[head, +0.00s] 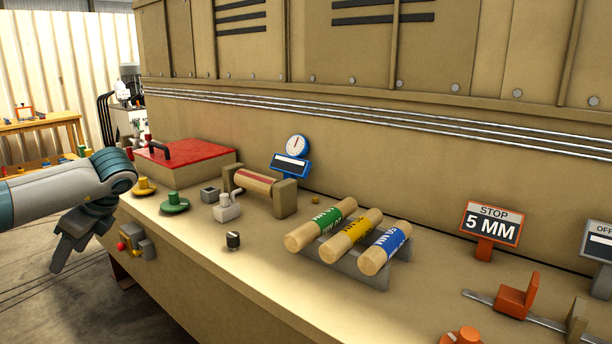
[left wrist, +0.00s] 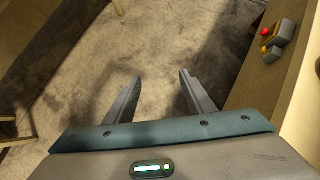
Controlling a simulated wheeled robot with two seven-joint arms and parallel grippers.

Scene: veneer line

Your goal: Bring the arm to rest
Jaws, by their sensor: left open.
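My left gripper (head: 72,243) hangs in front of the bench's left end in the head view, pointing down, clear of the bench top. In the left wrist view its two fingers (left wrist: 156,85) stand apart with nothing between them, above the grey floor (left wrist: 160,45). My right gripper is in neither view.
The bench (head: 215,255) carries a red-lidded box (head: 190,152), green and yellow knobs, a roller stand, several printed rolls and a "STOP 5 MM" sign (head: 492,224). A small control box (head: 136,242) juts from the bench front beside my left gripper. The floor below is open.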

